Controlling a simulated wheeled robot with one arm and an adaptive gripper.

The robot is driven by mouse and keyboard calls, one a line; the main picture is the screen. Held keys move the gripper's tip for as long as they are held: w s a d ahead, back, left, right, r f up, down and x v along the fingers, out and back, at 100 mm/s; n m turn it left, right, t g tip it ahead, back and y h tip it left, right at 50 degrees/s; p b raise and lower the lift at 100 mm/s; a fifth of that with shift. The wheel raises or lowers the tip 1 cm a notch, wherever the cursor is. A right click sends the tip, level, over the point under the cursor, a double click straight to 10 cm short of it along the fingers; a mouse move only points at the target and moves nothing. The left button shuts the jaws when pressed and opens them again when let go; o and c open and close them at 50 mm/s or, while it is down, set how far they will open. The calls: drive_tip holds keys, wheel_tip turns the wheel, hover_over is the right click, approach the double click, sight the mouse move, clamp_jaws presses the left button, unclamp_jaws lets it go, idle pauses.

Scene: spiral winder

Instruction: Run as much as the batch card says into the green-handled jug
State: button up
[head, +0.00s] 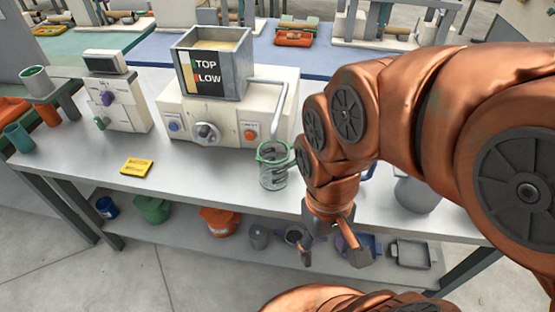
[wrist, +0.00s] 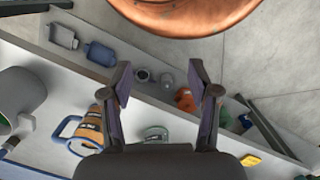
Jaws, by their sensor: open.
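A clear jug with a green rim and handle (head: 273,172) stands upright on the bench, below the bent spout pipe (head: 280,84) of a cream machine (head: 228,112). Grey shapes show in or through its wall; I cannot tell its fill. The machine has a grey hopper (head: 240,82), a central knob (head: 206,132), a blue button (head: 174,126) and an orange button (head: 249,135). A yellow card (head: 137,167) lies at left; its writing is unreadable. My gripper (head: 332,256) is open and empty at the bench's front edge, right of the jug; its spread fingers show in the wrist view (wrist: 161,82).
A blue-handled jug with orange contents (wrist: 88,130) and a grey pot (head: 416,194) stand on the right of the bench. A smaller device (head: 115,103) and cups stand at left. The lower shelf (head: 185,236) holds several containers. The front left bench top is mostly clear.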

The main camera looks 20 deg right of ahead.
clamp_jaws()
idle(1.4)
